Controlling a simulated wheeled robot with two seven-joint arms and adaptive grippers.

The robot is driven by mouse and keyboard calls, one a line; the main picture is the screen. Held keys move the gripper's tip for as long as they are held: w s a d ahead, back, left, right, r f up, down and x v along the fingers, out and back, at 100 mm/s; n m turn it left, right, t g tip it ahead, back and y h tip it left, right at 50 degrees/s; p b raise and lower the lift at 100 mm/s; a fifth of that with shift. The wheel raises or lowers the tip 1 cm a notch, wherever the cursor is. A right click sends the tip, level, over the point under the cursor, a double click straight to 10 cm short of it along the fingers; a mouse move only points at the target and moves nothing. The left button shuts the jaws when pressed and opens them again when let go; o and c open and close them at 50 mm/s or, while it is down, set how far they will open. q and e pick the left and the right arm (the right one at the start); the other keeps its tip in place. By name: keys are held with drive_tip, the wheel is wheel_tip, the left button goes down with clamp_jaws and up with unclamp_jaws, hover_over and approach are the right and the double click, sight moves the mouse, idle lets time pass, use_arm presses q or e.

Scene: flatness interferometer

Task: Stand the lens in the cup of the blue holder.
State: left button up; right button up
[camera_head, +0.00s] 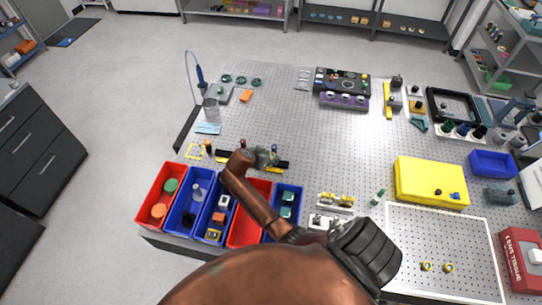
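My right arm rises from the bottom middle, and its gripper (266,157) is over the left part of the perforated table, above the row of bins. The gripper is small and partly hidden by my wrist, so I cannot tell whether its fingers are open or hold anything. I cannot make out the lens for certain. A small blue piece (455,196) sits on a yellow block (415,180) at the right; I cannot tell whether it is the blue holder. My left gripper is not in view.
Red and blue bins with small parts, such as the leftmost red bin (148,194), line the table's front left edge. A white-framed panel (440,232) lies at the front right, beside a red box (519,262). The middle of the perforated table (325,140) is clear.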

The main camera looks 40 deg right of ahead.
drive_tip(key=v, duration=1.1)
drive_tip(key=shift+a+r, duration=0.15)
drive_tip(key=shift+r, duration=0.15)
